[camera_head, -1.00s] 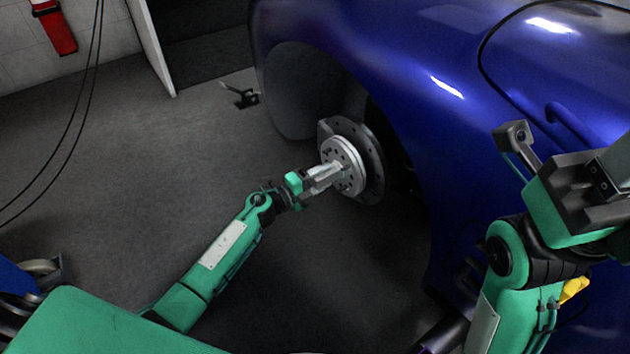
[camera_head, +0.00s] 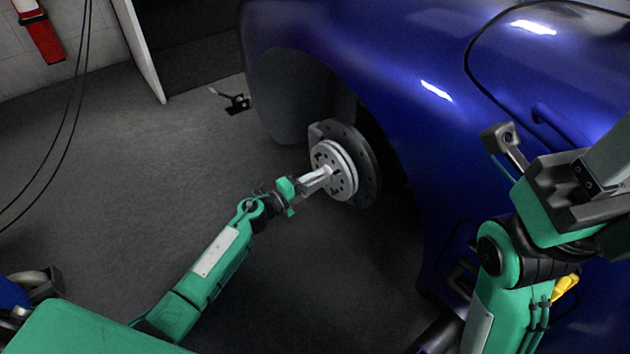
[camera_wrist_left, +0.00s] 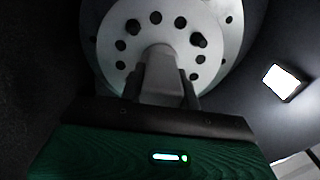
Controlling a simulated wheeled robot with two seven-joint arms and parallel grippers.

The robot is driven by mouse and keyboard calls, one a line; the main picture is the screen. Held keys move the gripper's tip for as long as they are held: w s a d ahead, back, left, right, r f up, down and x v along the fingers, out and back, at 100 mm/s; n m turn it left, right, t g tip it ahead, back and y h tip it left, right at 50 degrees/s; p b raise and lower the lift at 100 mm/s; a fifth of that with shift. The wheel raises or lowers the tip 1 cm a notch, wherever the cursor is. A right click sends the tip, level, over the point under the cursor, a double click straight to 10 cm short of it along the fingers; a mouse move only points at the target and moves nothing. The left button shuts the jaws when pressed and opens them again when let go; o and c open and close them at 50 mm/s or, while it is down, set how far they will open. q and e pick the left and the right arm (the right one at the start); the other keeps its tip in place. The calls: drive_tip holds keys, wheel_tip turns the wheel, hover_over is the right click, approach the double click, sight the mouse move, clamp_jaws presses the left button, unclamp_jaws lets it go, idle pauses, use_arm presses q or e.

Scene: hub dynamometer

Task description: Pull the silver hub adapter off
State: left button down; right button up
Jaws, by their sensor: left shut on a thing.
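The silver hub adapter (camera_head: 321,157) is a round plate with a ring of dark holes and a central stub. It sits in front of the dark brake disc (camera_head: 364,165) in the blue car's wheel arch. It also fills the top of the left wrist view (camera_wrist_left: 180,38). My left gripper (camera_head: 326,173) is shut on the adapter's central stub (camera_wrist_left: 160,68), with one finger on each side in the left wrist view. I cannot tell whether the adapter still touches the hub behind it. My right gripper (camera_head: 590,185) is at the right edge, its fingers not clear.
The blue car body (camera_head: 400,60) overhangs the wheel arch and fills the upper right. The grey floor (camera_head: 130,170) to the left is open. A small dark stand (camera_head: 236,102) lies on it near the wall. Cables (camera_head: 75,110) hang at the left.

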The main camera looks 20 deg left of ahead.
use_arm(q)
drive_tip(key=p+v, duration=0.1)
drive_tip(key=v, duration=0.5)
drive_tip(key=shift+a+r+p, duration=0.15)
drive_tip(key=shift+r+p, duration=0.1)
drive_tip(key=shift+p, duration=0.1)
idle(1.0)
drive_tip(key=shift+s, duration=0.2)
drive_tip(key=shift+r, duration=0.1)
